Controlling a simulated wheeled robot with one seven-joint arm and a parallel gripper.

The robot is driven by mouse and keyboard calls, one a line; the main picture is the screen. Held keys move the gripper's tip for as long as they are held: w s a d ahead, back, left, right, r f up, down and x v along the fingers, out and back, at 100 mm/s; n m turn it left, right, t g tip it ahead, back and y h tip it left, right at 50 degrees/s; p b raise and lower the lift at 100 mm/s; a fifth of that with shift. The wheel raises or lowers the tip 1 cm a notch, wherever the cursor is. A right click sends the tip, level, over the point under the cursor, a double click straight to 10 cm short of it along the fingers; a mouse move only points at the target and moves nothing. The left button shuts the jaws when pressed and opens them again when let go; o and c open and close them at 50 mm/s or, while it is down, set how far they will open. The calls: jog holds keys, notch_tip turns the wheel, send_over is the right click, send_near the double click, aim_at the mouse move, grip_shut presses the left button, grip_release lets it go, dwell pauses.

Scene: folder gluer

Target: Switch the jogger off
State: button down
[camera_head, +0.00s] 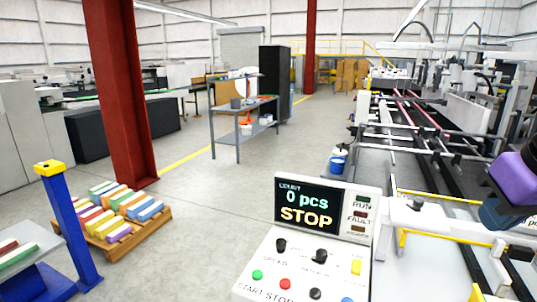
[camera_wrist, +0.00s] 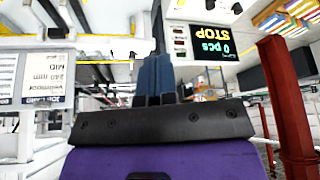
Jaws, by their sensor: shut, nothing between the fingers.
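The control panel (camera_head: 262,262) stands at the lower middle of the head view. Its display (camera_head: 307,206) reads 0 pcs and STOP, and it shows upside down in the wrist view (camera_wrist: 209,46). The panel carries a left black knob (camera_head: 281,245), a second black knob (camera_head: 320,256), a yellow control (camera_head: 356,267), and green, red, black and blue buttons. The small labels are too blurred to tell which control is the jogger's. My gripper (camera_wrist: 159,75) is shut and empty; in the head view it is partly seen at the right edge (camera_head: 497,215), apart from the panel.
The folder gluer's rails and rollers (camera_head: 425,120) fill the right side. A pallet of coloured cartons (camera_head: 122,235) lies on the floor at left, near a blue post (camera_head: 68,225) and a red column (camera_head: 120,95). Open floor lies between the pallet and the panel.

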jog(key=shift+s, duration=0.5)
jog(key=shift+w+r, duration=0.1)
jog(key=m+g, duration=0.4)
jog(key=g, duration=0.1)
send_over(357, 260)
notch_tip(357, 260, down, 17)
notch_tip(357, 260, down, 14)
jog(key=shift+f, duration=0.1)
dwell(0.5)
